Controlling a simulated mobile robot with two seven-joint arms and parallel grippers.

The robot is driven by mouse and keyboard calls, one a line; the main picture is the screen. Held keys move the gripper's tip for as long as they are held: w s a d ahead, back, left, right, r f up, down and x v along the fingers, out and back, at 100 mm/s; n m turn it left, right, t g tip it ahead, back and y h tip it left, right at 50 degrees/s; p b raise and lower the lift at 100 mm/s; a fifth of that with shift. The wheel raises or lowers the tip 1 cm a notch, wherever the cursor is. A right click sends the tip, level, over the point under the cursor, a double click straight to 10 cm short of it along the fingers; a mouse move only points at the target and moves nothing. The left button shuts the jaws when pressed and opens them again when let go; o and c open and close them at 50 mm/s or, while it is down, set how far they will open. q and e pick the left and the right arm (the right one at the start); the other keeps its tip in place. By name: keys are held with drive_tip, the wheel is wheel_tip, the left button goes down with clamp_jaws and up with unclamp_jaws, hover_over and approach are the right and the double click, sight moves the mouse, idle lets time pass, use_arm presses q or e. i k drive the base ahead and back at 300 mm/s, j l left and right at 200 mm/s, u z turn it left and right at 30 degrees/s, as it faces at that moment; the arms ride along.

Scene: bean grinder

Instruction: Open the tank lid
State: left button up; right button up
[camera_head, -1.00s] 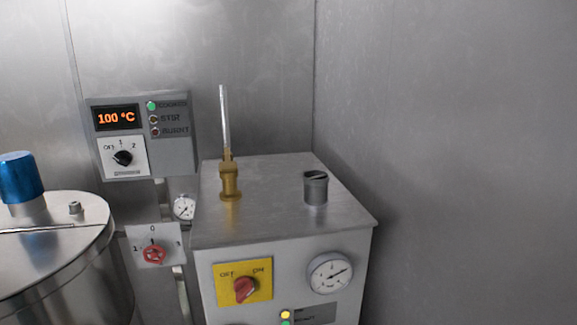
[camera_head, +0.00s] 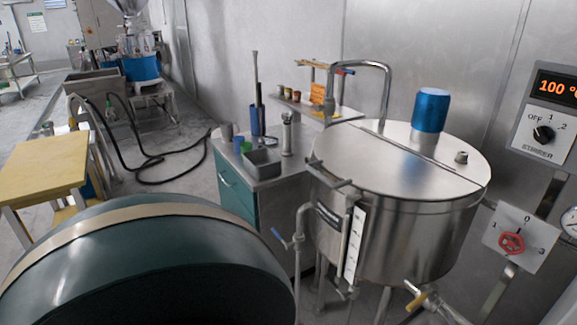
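The steel tank (camera_head: 400,232) stands right of centre, a large upright cylinder on legs. Its lid (camera_head: 385,160) lies flat and closed over the top, with a seam running across it to the right. A bar-shaped handle (camera_head: 330,174) sits at the lid's front left edge. A blue cylinder (camera_head: 431,110) and a small knob stand on the back part of the top. A curved steel pipe (camera_head: 386,85) with a red and blue tap rises behind the tank. Neither of my grippers is in view.
A dark green rounded drum-like body (camera_head: 150,265) fills the lower left foreground. A counter (camera_head: 232,196) with cups and a grey bin adjoins the tank's left. A control panel (camera_head: 548,125) reading 100 °C hangs at right. A yellow table (camera_head: 45,168) and hoses stand left.

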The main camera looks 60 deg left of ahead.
sight(362, 160)
drive_tip(key=j+u, duration=0.1)
drive_tip(key=u, duration=1.45)
